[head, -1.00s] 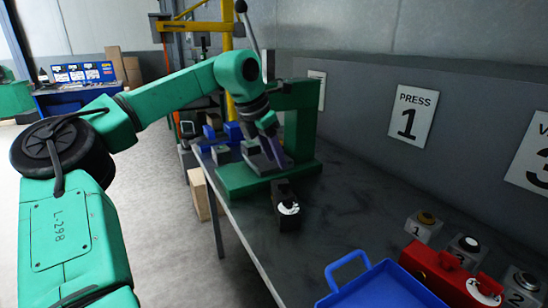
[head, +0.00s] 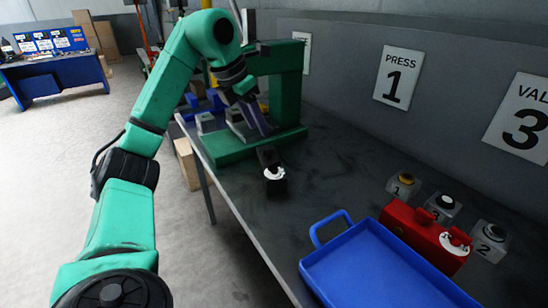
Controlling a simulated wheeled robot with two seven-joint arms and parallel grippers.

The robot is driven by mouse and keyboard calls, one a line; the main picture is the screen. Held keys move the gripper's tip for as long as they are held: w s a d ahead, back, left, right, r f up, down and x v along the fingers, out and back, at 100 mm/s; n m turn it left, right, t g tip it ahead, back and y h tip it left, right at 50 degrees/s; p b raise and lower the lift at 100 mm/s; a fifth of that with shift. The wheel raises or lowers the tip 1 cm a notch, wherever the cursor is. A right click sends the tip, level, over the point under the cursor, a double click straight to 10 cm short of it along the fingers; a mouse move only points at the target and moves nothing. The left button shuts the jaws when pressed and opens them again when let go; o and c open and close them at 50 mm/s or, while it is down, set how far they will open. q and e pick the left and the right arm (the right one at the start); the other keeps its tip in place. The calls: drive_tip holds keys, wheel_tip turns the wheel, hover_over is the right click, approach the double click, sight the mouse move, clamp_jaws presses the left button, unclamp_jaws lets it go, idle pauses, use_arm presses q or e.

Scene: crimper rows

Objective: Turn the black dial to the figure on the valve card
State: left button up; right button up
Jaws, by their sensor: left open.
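The black dial unit (head: 273,186), a small dark block with a white scale face on its near end, sits on the grey bench in front of the green press. The dial's setting is too small to read. The valve card (head: 520,118) on the wall at the right shows a large 3; its right edge is cut off by the frame. My left gripper (head: 260,120) is open, pointing down over the press base, behind and slightly left of the black dial unit and apart from it. My right gripper is not in view.
A red unit (head: 415,238) with a white scale stands beside a blue tray (head: 318,272). Several numbered button boxes stand behind it. A press card (head: 398,78) reads 1. The green press (head: 286,90) stands close by my left gripper. Bench between black unit and tray is clear.

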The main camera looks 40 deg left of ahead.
use_arm(q)
drive_tip(key=b, duration=0.2)
approach(274, 163)
drive_tip(key=x, duration=0.7)
drive_tip(key=shift+w+f, duration=0.2)
drive_tip(key=shift+f, duration=0.05)
drive_tip(key=shift+w+f, duration=0.2)
drive_tip(key=shift+f, duration=0.3)
drive_tip(key=shift+r, duration=0.1)
clamp_jaws()
